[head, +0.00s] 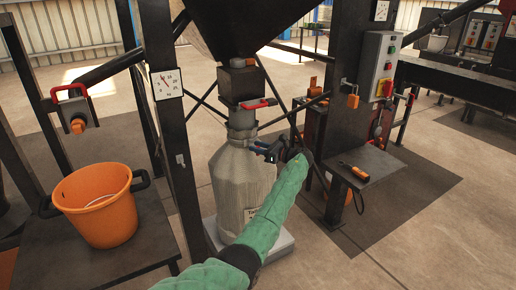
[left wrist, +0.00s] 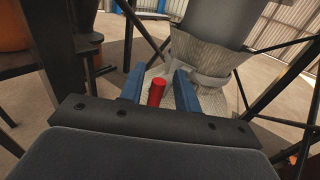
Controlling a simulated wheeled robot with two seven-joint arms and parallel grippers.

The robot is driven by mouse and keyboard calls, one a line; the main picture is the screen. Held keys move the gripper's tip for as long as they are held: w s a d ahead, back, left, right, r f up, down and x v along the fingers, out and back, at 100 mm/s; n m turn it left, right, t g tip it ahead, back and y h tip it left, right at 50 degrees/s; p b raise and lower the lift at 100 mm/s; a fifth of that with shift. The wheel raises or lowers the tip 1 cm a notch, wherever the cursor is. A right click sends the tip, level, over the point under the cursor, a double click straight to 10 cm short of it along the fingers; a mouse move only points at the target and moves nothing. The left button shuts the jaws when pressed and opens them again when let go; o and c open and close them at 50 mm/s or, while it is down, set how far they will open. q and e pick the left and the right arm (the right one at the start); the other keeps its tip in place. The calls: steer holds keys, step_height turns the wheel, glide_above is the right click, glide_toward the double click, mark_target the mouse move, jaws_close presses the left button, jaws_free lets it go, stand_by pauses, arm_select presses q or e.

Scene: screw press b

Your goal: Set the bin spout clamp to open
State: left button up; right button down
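The bin spout clamp has a red handle (head: 258,103) on the dark spout collar under the hopper, above the neck of a pale sack (head: 242,180). The handle points right in the head view. My left gripper (head: 266,150), with blue fingers, is in front of the sack, below the handle in the picture. In the left wrist view its two fingers (left wrist: 160,90) are apart. The red handle's end (left wrist: 157,92) shows between them with gaps on both sides. I cannot tell how far beyond the fingertips it is. My right gripper is in neither view.
A dark frame post (head: 172,130) with a white dial (head: 167,84) stands left of the sack. An orange bucket (head: 101,207) sits on a dark table at left. A control box (head: 379,66) and a small shelf (head: 367,160) with an orange-handled tool are at right.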

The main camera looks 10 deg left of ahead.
arm_select(q)
steer(key=v, duration=0.7)
steer(key=shift+d, duration=0.3)
steer(key=shift+s, duration=0.1)
